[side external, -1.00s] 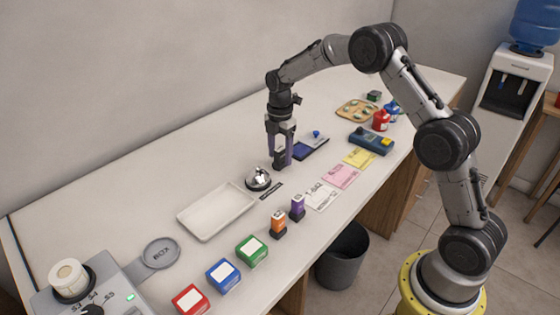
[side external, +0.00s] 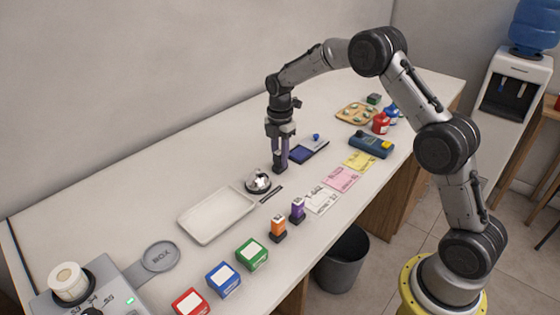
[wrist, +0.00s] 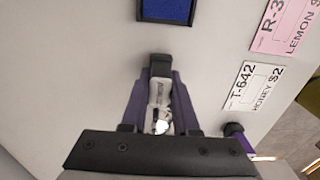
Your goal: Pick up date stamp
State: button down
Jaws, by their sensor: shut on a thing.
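My gripper (side external: 280,160) is low over the counter, its purple fingers closed around a small upright stamp with a dark block end and a pale grey body. The stamp shows between the fingers in the wrist view (wrist: 160,93). In the side view the fingers hide most of it, and I cannot tell whether it touches the counter. The blue ink pad (side external: 309,149) lies just behind and right of my gripper. It also shows at the top of the wrist view (wrist: 166,11).
A silver bell (side external: 258,181) stands close to the left of my gripper, beside a white tray (side external: 216,213). Orange (side external: 278,228) and purple (side external: 298,210) stamps stand nearer the front edge. Labels (side external: 321,201) lie to the right.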

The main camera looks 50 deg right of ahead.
jog(key=shift+r, duration=0.1)
jog(key=shift+r, duration=0.6)
jog(key=s+a+r, duration=0.2)
jog(key=s+r, duration=0.9)
jog(key=s, duration=0.3)
jog(key=shift+a+r, duration=0.15)
jog(key=shift+r, duration=0.15)
jog(key=shift+w, duration=0.1)
jog(key=c, duration=1.4)
grip_release()
grip_shut()
